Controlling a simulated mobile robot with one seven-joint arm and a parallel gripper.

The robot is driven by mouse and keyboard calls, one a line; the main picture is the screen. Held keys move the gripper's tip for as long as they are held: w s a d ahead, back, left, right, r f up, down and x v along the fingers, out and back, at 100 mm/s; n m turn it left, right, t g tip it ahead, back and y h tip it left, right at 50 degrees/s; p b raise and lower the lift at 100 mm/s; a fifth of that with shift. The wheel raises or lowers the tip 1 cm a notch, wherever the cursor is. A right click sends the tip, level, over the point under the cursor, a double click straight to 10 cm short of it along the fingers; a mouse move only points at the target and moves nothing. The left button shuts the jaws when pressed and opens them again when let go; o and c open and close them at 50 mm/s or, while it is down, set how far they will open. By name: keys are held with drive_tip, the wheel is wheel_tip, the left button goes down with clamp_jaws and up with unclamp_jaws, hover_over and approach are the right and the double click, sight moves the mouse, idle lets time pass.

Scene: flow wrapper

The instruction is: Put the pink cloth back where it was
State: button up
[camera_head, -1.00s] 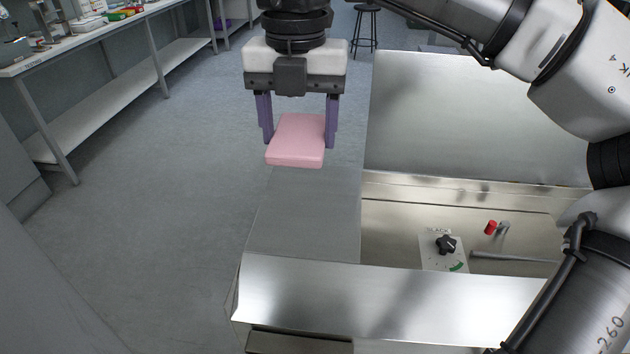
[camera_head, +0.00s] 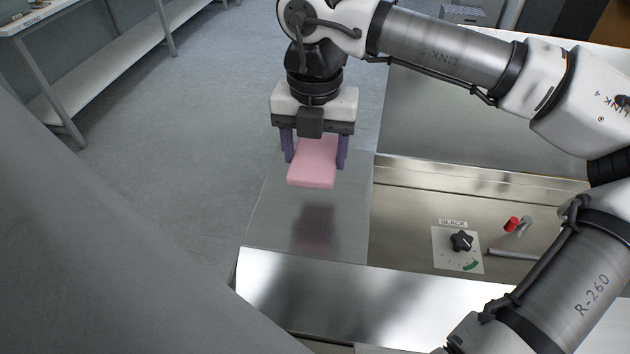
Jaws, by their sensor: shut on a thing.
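The pink cloth (camera_head: 314,168) is a folded, flat pad. My gripper (camera_head: 314,160) is shut on it, with one purple finger on each side. The cloth hangs over the far part of a flat steel surface (camera_head: 275,215). A dim reflection shows on the steel in front of it, and the cloth appears to be a little above the surface, apart from it.
A steel machine trough with a black SLACK knob (camera_head: 461,241) and a red-tipped handle (camera_head: 511,224) lies to the right. A sloping steel front edge (camera_head: 330,295) is nearest. A workbench (camera_head: 60,75) stands at the back left. The steel around the cloth is bare.

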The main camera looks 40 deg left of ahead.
sight(315, 199)
wheel_tip(315, 199, down, 8)
drive_tip(key=shift+f+p, duration=0.1)
drive_tip(key=shift+p, duration=0.25)
drive_tip(key=shift+f, duration=0.15)
drive_tip(key=o, duration=0.9)
drive_tip(key=shift+o, duration=0.2)
wheel_tip(315, 199, up, 12)
drive_tip(key=shift+r+b, duration=0.25)
drive_tip(key=shift+b, duration=0.3)
